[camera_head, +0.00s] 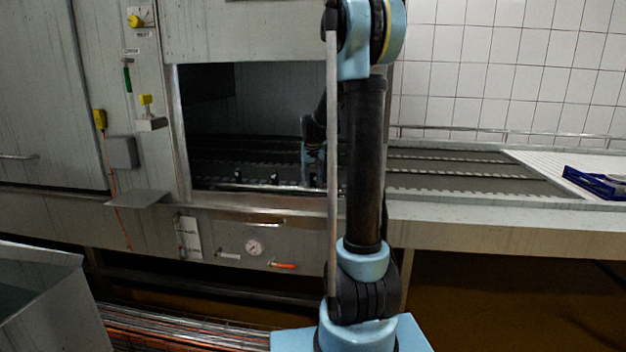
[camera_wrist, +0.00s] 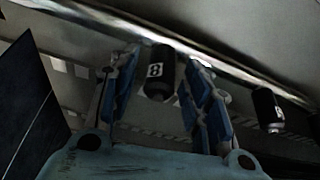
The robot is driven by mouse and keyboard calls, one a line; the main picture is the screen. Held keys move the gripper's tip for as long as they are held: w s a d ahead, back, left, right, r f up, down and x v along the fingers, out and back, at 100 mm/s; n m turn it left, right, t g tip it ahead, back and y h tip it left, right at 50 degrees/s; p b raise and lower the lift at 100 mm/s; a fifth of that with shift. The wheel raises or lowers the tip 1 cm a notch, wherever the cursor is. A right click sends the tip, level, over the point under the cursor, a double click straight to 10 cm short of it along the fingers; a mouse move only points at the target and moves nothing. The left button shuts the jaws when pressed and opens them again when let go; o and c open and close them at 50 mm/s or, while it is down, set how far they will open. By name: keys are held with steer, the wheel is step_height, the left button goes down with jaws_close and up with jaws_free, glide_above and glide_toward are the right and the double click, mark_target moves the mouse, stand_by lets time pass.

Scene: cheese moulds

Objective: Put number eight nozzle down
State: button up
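The number eight nozzle (camera_wrist: 158,75) is a small black cylinder with a white "8" label. In the wrist view it sits at the metal pipe (camera_wrist: 205,55), between the two blue-padded fingers of my gripper (camera_wrist: 165,72). The fingers stand apart, with a narrow gap showing on each side of the nozzle, so my gripper looks open around it. In the head view my gripper (camera_head: 313,168) is inside the machine opening, low over the pipe and partly hidden by my arm. I cannot tell which nozzle is number eight there.
Another black nozzle (camera_wrist: 268,110) with a white label is on the pipe to the right. The machine opening (camera_head: 250,110) has metal side walls close around my arm. A slatted conveyor (camera_head: 450,170) runs right, towards a blue crate (camera_head: 597,182).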

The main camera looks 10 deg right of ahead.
steer(key=shift+r, duration=0.5)
steer(key=d+v, duration=0.1)
steer(key=v, duration=1.1)
steer(key=s+f, duration=0.7)
steer(key=s, duration=0.6)
steer(key=s+f+n+g, duration=0.1)
steer(key=s+f, duration=0.5)
steer(key=s, duration=0.7)
steer(key=s+f+g, duration=0.1)
steer(key=s+f, duration=0.6)
steer(key=s, duration=0.6)
steer(key=shift+s+f+n+y, duration=0.3)
steer(key=shift+s+n+y, duration=0.05)
steer(key=shift+n+y, duration=0.05)
steer(key=shift+w+f, duration=0.2)
steer(key=shift+w, duration=0.3)
